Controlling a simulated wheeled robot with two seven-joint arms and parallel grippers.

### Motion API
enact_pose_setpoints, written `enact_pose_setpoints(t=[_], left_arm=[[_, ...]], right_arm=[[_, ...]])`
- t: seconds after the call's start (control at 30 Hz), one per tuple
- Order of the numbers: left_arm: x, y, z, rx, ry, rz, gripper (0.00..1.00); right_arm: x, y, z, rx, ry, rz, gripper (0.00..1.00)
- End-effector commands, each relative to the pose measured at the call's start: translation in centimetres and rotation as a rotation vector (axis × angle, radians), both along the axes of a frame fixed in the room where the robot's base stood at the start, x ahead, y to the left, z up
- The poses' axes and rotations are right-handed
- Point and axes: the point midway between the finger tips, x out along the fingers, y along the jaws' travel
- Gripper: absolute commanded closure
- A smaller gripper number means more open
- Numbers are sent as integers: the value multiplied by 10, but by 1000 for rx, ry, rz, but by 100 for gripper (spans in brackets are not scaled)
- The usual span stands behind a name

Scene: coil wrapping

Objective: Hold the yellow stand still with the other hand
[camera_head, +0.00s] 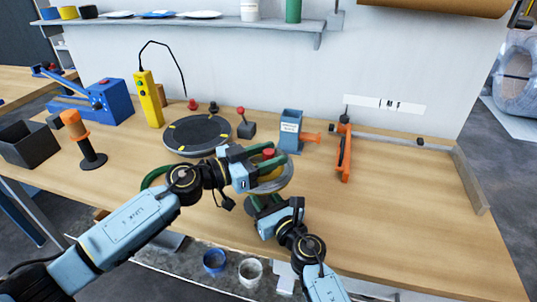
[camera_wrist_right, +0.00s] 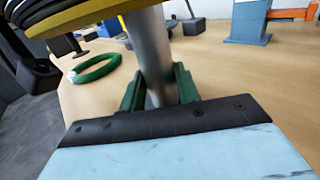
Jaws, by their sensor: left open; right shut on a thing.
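The yellow stand shows in the right wrist view as a yellow disc (camera_wrist_right: 92,22) on a grey upright post (camera_wrist_right: 155,50). In the head view its round top (camera_head: 284,181) is partly hidden by my left gripper. My right gripper (camera_wrist_right: 160,88) has its green fingers on either side of the post and is shut on it, below the disc. It also shows in the head view (camera_head: 262,206), low at the stand's front. My left gripper (camera_head: 268,158) is open at the stand's top, beside a red knob (camera_head: 268,152). Whether it touches the stand, I cannot tell.
A green ring (camera_wrist_right: 95,68) lies on the table near the stand. A black round turntable (camera_head: 197,134) and a yellow control box (camera_head: 149,98) stand behind left. A blue block (camera_head: 291,130) and an orange tool (camera_head: 345,150) stand behind right. The table's right part is clear.

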Motion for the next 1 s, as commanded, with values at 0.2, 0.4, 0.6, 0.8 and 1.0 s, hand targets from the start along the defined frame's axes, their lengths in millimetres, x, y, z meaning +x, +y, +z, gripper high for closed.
enact_pose_setpoints(t=[0.2,0.4,0.6,0.8,1.0], left_arm=[[0,0,0,0,0,0,73],[0,0,0,0,0,0,99],[1,0,-1,5,5,-37,99],[2,0,-2,5,4,-166,99],[1,1,-2,3,2,-256,99]], right_arm=[[0,0,0,0,1,0,100],[0,0,0,0,1,0,100],[0,0,0,0,1,0,100],[0,0,0,-1,0,1,100],[0,0,0,-1,0,1,100]])
